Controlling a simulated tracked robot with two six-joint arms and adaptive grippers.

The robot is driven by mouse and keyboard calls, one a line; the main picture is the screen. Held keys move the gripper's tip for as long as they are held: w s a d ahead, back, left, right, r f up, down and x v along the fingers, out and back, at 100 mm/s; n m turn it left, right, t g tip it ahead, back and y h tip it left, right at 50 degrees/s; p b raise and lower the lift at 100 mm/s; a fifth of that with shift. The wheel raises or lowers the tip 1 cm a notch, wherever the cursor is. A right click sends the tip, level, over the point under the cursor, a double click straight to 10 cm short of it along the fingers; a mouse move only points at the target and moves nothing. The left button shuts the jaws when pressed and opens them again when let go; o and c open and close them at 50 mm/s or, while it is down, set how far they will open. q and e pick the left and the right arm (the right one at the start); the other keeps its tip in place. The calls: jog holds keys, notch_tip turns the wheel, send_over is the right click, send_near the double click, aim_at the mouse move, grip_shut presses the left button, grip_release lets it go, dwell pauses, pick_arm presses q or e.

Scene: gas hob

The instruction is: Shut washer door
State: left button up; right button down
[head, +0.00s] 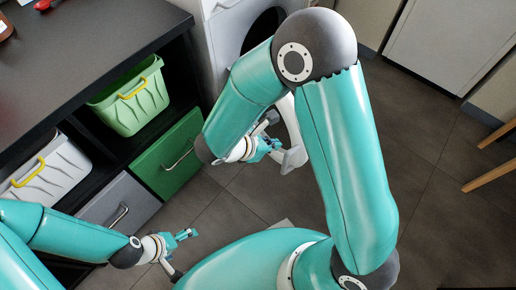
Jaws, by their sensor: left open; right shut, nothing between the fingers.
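The white washer (218,40) stands at the top middle, with its dark round opening (262,30) partly hidden behind my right arm. A pale grey-white curved piece (294,157), which looks like the washer door standing open, shows below the opening, with much of it covered by my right arm. My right gripper (274,147) is shut and empty, close beside the left side of this piece; I cannot tell if they touch. My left gripper (188,234) is open and empty at the lower left, over the floor and away from the washer.
A dark counter (80,45) with shelves runs along the left. It holds a green basket (135,103), a white basket (50,175), a green drawer (172,160) and a grey drawer (118,203). Wooden legs (490,175) stand at the right edge. The tiled floor (440,150) is clear.

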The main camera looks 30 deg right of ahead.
aim_at(293, 138)
jog(key=shift+w+d+f, duration=0.15)
jog(key=shift+d+f, duration=0.05)
jog(key=shift+d, duration=1)
jog(key=shift+w+d+f, duration=0.15)
jog(key=shift+d, duration=1)
